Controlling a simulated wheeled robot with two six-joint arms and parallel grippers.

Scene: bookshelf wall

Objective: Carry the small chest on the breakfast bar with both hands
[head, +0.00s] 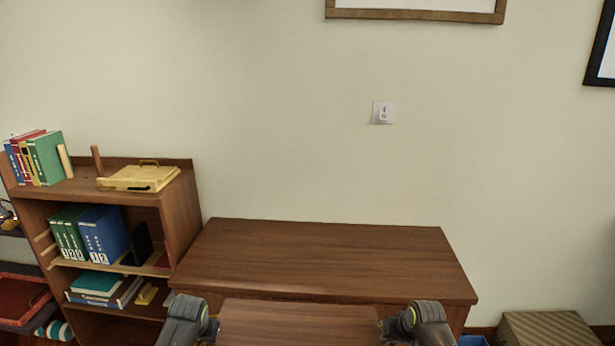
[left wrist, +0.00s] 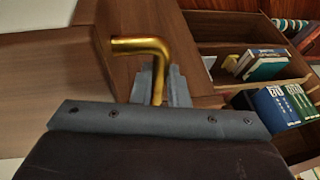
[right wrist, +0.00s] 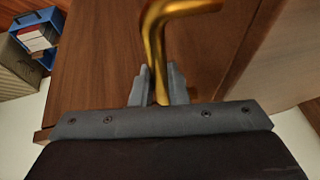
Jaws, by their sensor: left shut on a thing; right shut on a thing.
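The small chest (head: 300,325) is brown wood; its flat top shows at the bottom middle of the head view, and its lower part is out of frame. It is between my two grippers, in front of a wide brown wooden counter (head: 320,255), which may be the breakfast bar. My left gripper (head: 205,325) is shut on a brass handle (left wrist: 150,47) at the chest's left side. My right gripper (head: 393,326) is shut on the brass handle (right wrist: 157,40) at its right side. I cannot tell whether the chest touches the counter.
The counter's top is bare. A bookshelf (head: 180,215) with books, binders and a yellow case (head: 140,178) stands left of the counter. A striped box (head: 545,328) and a blue bin (head: 472,341) are on the floor at right.

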